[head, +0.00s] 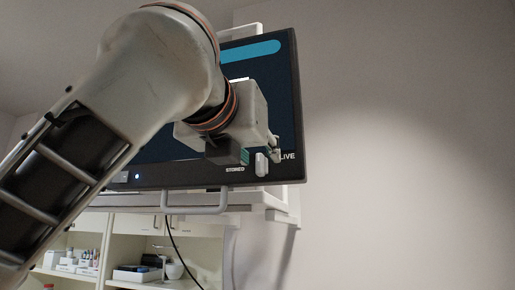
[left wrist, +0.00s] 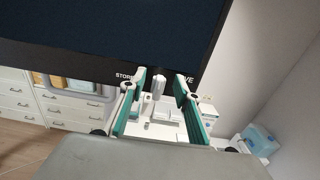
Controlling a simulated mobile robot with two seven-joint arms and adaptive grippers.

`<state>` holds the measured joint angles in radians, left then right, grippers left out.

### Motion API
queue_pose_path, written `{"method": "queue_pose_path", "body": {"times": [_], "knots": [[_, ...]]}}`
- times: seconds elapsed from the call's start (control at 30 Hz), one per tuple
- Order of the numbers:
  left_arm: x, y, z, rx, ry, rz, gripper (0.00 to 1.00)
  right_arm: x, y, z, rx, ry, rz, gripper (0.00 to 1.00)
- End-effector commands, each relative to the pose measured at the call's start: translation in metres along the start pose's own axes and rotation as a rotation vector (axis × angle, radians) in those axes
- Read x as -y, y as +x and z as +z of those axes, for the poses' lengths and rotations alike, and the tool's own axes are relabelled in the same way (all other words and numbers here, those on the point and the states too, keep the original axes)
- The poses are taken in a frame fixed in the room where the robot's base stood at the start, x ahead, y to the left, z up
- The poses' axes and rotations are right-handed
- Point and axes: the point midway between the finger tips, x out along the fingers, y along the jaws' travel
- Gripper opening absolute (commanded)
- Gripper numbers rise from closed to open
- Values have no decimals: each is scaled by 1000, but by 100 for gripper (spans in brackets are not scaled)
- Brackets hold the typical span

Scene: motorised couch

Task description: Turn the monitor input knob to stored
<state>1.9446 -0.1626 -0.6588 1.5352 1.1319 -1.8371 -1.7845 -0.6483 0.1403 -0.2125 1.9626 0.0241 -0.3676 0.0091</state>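The monitor (head: 288,95) hangs on the wall side with a dark screen and a black bezel. Its white input knob (head: 261,164) sits on the lower bezel between the labels STORED and LIVE. The knob stands close to upright in the head view. In the left wrist view the knob (left wrist: 158,87) lies between the two fingers of my left gripper (left wrist: 160,88). The fingers are open, with a gap on each side of the knob. In the head view my left gripper (head: 258,155) is at the knob, partly hidden by its own wrist. My right gripper is not in view.
A grey handle bar (head: 194,211) runs below the monitor, and a black cable (head: 172,243) hangs beneath it. Shelves with small supplies (head: 83,264) stand behind at lower left. The wall to the right is bare.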

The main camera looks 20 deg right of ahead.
Motion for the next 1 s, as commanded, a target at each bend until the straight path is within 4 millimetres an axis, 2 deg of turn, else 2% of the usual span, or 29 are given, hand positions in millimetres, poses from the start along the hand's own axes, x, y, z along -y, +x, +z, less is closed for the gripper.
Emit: {"method": "queue_pose_path", "body": {"times": [0.3,0.33,0.43,0.47,0.77,1.0], "knots": [[0,5,-1,-1,1,0,32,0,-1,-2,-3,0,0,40],[0,5,-1,-1,1,0,29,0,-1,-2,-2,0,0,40],[0,5,-1,0,1,0,3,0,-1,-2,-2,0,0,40],[0,4,-1,0,1,0,0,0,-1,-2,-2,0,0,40],[0,4,0,0,-13,1,0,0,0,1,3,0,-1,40],[-3,4,0,2,-105,2,0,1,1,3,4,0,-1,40]]}}
